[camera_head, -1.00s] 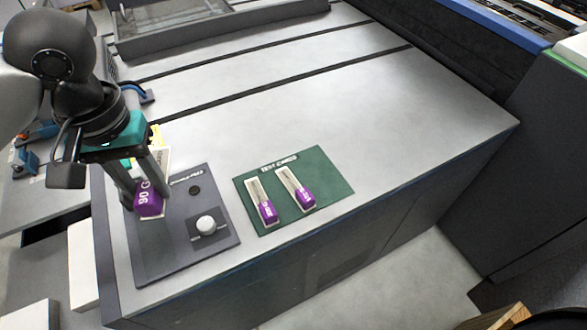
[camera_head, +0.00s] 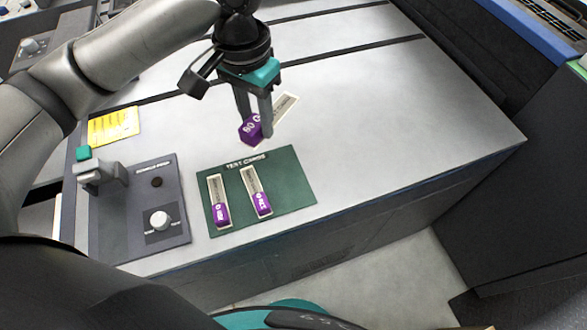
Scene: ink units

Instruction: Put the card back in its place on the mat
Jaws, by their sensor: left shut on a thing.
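My left gripper (camera_head: 256,118) is shut on a card (camera_head: 251,128) with a purple end marked in white and a pale strip that slants up to the right. It holds the card above the table, behind the green mat (camera_head: 294,188). The mat is labelled "TEST CARDS". Two other cards with purple ends lie on it: one on the left (camera_head: 219,200) and one in the middle (camera_head: 256,191). The right part of the mat is bare. My right gripper is not in view.
A dark grey panel (camera_head: 117,235) with a white knob (camera_head: 160,220) and a small grey holder with a teal top (camera_head: 99,172) lies left of the mat. A yellow note (camera_head: 114,125) lies behind it. The table (camera_head: 420,120) is clear to the right.

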